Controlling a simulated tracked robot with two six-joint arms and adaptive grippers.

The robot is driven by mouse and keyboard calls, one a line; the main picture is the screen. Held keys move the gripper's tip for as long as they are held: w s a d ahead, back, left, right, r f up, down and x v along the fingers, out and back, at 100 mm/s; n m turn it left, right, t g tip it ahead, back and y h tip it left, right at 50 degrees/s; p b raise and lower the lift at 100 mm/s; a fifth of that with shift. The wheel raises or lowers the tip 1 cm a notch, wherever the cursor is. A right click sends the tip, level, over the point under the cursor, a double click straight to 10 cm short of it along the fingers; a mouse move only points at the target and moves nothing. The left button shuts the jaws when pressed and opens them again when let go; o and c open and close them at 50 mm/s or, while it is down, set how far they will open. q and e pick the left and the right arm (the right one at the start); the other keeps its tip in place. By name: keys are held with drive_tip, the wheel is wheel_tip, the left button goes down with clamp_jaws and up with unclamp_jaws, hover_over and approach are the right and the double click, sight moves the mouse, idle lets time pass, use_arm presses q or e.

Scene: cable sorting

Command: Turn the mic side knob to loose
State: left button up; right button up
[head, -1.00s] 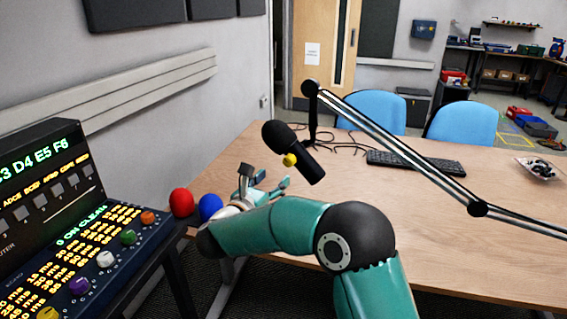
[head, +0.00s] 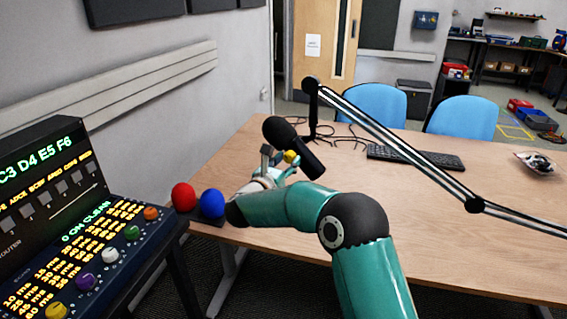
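The black microphone (head: 281,134) hangs tilted from the boom arm over the table. Its small yellow side knob (head: 291,157) shows on the side towards my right gripper. My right gripper (head: 279,162) is just left of the knob, with its fingers apart and the knob close to the fingertips. I cannot tell whether a finger touches the knob. Nothing shows held between the fingers. My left gripper is not in view.
The boom arm (head: 395,146) slopes down to the right across the table (head: 420,225). A red ball (head: 184,197) and a blue ball (head: 212,203) sit at the table's left edge, beside a lit console (head: 85,250). A keyboard (head: 415,157) lies behind.

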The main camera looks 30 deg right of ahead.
drive_tip(key=c, duration=0.5)
drive_tip(key=shift+a, duration=0.45)
clamp_jaws()
drive_tip(key=shift+d, duration=0.25)
drive_tip(key=shift+s+d+n+b, duration=0.15)
drive_tip(key=shift+n+b, duration=0.15)
drive_tip(key=shift+b, duration=0.2)
drive_tip(key=shift+n+b, duration=0.8)
drive_tip(key=shift+b, duration=0.15)
drive_tip(key=shift+n+b, duration=0.7)
drive_tip(key=shift+n, duration=0.1)
drive_tip(key=n+b, duration=0.1)
drive_tip(key=n, duration=0.1)
drive_tip(key=shift+d+r+n, duration=0.1)
drive_tip(key=shift+r+n, duration=0.05)
drive_tip(key=shift+n, duration=0.25)
drive_tip(key=shift+r+n, duration=0.1)
drive_tip(key=shift+n, duration=1.8)
